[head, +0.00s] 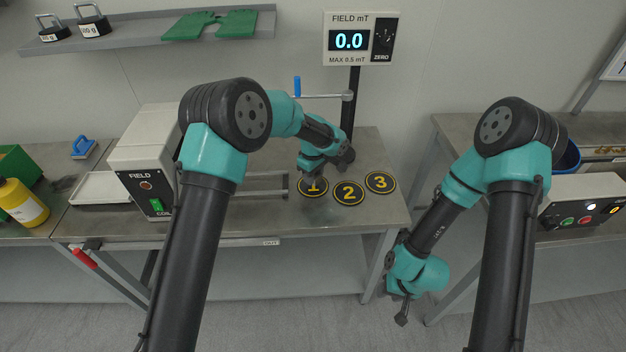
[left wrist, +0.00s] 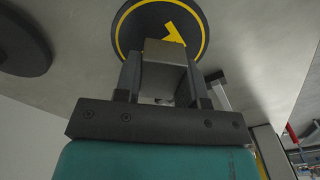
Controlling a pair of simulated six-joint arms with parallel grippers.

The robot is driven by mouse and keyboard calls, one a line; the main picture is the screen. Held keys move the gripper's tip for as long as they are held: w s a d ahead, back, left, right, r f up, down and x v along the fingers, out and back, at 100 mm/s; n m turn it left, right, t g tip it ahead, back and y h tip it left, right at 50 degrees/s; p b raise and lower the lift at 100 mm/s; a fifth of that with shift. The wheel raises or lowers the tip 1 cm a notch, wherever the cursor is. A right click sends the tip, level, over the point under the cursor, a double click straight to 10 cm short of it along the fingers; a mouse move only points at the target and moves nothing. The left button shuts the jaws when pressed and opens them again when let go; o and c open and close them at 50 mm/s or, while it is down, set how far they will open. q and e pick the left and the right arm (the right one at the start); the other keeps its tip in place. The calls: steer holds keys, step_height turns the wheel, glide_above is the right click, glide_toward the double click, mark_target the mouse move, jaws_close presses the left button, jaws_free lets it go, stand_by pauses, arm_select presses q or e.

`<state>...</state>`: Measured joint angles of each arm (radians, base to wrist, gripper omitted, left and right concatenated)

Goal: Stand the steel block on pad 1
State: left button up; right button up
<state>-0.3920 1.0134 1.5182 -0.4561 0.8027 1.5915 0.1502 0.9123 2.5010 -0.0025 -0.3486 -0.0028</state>
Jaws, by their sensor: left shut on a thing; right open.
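In the left wrist view my left gripper (left wrist: 162,78) is shut on the grey steel block (left wrist: 163,54), with a finger on each side of it. The block is in front of a black pad with a yellow ring and yellow numeral, pad 1 (left wrist: 133,32). I cannot tell whether the block touches the pad. In the head view my left gripper (head: 312,174) is at pad 1 (head: 312,191), partly covering it, and the block is hidden there. My right gripper (head: 402,304) is open and empty, hanging low in front of the table edge.
Pad 2 (head: 348,198) and pad 3 (head: 380,183) are bare, to the right of pad 1. The field meter (head: 350,41) reads 0.0. A coil box (head: 146,182) stands left on the table (head: 225,222). A blue-handled rod (head: 313,97) projects from the meter post.

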arm_select(q)
steer(key=shift+f, duration=1.1)
steer(key=shift+f, duration=0.15)
steer(key=o, duration=1.2)
steer(key=shift+c, duration=0.2)
step_height(320, 180, up, 12)
steer(key=shift+r, duration=0.15)
